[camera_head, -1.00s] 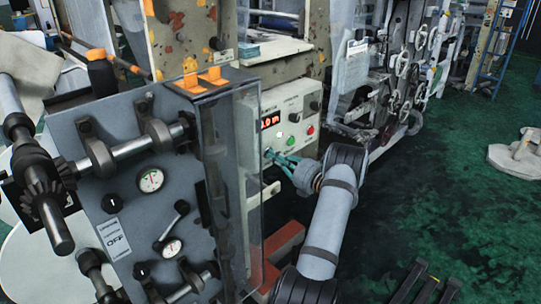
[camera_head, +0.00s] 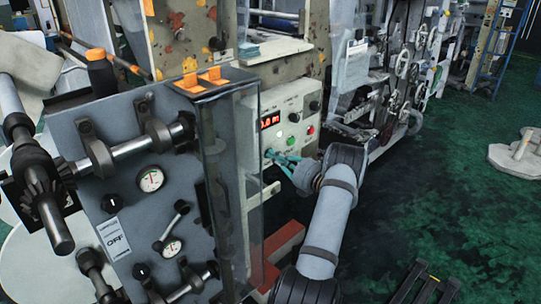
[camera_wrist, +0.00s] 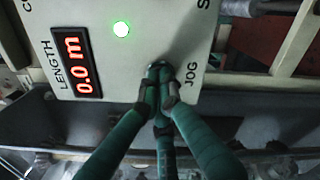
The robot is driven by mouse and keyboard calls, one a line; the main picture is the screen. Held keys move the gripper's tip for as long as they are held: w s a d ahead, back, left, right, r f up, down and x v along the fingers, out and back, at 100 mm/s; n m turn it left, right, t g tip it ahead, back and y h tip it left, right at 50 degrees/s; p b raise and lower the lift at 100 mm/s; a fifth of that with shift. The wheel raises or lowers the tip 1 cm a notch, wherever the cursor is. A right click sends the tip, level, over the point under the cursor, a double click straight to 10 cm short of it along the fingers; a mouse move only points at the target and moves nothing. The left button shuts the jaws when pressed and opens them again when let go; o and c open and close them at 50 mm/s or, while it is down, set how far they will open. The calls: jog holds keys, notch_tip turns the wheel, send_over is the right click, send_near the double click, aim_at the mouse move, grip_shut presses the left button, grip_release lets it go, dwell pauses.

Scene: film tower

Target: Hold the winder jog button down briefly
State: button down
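The winder control panel (camera_head: 291,118) is a pale box with a red length display (camera_head: 271,121), small knobs and buttons. In the wrist view the display (camera_wrist: 77,66) reads 0.0 m, and a green lamp (camera_wrist: 121,29) is lit. The printed JOG label (camera_wrist: 191,75) is just right of my fingertips. The jog button itself is hidden behind them. My gripper (camera_wrist: 159,72) has teal fingers with their tips together, nothing visible between them. The tips are at the panel face beside the label; I cannot tell whether they press the button. In the head view my gripper (camera_head: 272,156) reaches the panel's lower part.
A grey machine cabinet (camera_head: 130,205) with gauges, shafts and a clear guard stands left of my arm. A red beam (camera_head: 284,250) lies low beside it. Machinery with several handwheels (camera_head: 402,65) stands behind. The green floor (camera_head: 440,190) at right is largely open.

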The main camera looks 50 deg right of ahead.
jog(key=shift+w+r, duration=0.1)
jog(key=s, duration=0.8)
jog(key=shift+a, duration=0.35)
dwell(0.4)
jog(key=w, duration=0.7)
jog(key=shift+w+d, duration=0.15)
jog(key=shift+d, duration=0.2)
